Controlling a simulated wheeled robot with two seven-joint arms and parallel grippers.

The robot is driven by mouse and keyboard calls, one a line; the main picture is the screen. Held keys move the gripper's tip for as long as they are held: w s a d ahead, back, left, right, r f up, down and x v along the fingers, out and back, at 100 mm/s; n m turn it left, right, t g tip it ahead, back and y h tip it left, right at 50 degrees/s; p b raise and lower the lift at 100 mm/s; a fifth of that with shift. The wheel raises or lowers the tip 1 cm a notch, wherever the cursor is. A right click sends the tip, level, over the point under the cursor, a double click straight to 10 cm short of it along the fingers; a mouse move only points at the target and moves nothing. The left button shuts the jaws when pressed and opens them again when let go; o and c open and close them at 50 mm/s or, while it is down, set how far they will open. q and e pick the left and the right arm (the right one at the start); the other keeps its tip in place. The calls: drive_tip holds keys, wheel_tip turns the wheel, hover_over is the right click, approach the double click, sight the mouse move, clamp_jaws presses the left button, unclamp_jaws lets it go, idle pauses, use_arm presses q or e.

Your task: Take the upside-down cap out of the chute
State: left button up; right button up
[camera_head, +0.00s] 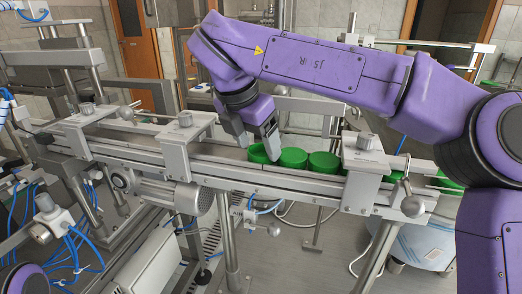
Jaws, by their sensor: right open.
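Several green caps lie in a row in the chute (215,157), a metal track running across the view. The leftmost cap (258,155) sits under my right gripper (258,148); its top is partly covered by the fingers, and it seems to show a raised rim around a hollow. The cap beside it (293,158) and the third cap (325,162) show flat tops. My right gripper points down, open, with its fingertips around or just above the leftmost cap; I cannot tell whether they touch it. My left gripper is not in view.
A metal clamp bracket (365,160) spans the chute to the right, with more green caps beyond it. Another bracket (180,135) stands to the left, above a grey motor (180,196). The chute between that bracket and the leftmost cap is empty.

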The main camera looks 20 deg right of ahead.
drive_tip(key=shift+s+f, duration=0.35)
drive_tip(key=shift+f, duration=0.25)
drive_tip(key=shift+w+f, duration=0.1)
drive_tip(key=shift+f, duration=0.1)
drive_tip(key=c, duration=0.6)
drive_tip(key=shift+o, duration=0.2)
drive_tip(key=shift+d, duration=0.1)
drive_tip(key=shift+w+f, duration=0.1)
